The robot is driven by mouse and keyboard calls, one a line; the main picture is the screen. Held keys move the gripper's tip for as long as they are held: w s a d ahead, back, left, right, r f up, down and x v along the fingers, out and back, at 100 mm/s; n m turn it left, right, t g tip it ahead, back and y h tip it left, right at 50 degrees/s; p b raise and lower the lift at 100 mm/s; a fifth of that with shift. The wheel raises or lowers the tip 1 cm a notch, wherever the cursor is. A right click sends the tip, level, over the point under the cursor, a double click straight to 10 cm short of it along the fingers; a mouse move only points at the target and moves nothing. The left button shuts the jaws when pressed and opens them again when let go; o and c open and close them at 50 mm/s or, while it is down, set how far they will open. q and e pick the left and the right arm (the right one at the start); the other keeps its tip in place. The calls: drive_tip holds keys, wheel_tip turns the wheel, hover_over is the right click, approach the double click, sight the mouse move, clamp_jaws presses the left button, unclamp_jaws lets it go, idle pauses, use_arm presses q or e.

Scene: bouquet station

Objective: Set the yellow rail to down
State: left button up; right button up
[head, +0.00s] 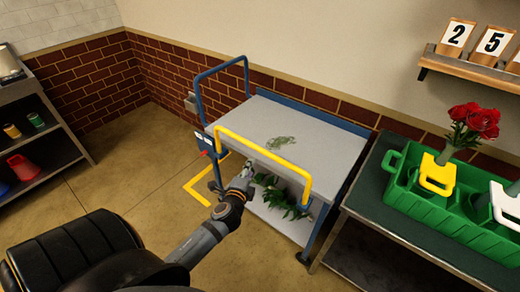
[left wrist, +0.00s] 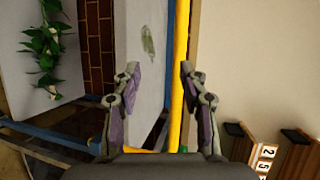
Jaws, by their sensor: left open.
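The yellow rail (head: 262,153) is a bent tube standing up along the near edge of a grey-topped cart (head: 318,138), with its long bar above the tabletop. My left gripper (head: 248,168) is open and empty just on the near side of the bar, close to its middle. In the left wrist view the rail (left wrist: 180,60) runs lengthwise between the open fingers of my left gripper (left wrist: 159,72), nearer the right finger. I cannot tell whether they touch. My right gripper is not in view.
A blue upright rail (head: 198,92) stands at the cart's left end. Leafy stems (head: 272,198) lie on the lower shelf, and a leafy sprig (head: 281,141) lies on top. A green crate (head: 425,214) stands at right.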

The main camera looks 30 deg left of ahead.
sight(258, 150)
use_arm(q)
drive_tip(key=shift+t, duration=0.3)
drive_tip(key=w+a, duration=0.1)
drive_tip(key=w, duration=0.5)
drive_tip(key=w+a+r+p, duration=0.1)
drive_tip(key=w, duration=0.2)
drive_tip(key=shift+w+a, duration=0.15)
drive_tip(key=shift+a, duration=0.15)
drive_tip(key=shift+w+a+f, duration=0.15)
drive_tip(key=shift+w, duration=0.35)
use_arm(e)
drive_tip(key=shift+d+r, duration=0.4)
use_arm(q)
clamp_jaws()
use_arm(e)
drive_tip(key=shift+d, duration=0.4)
use_arm(q)
drive_tip(key=shift+f, duration=0.1)
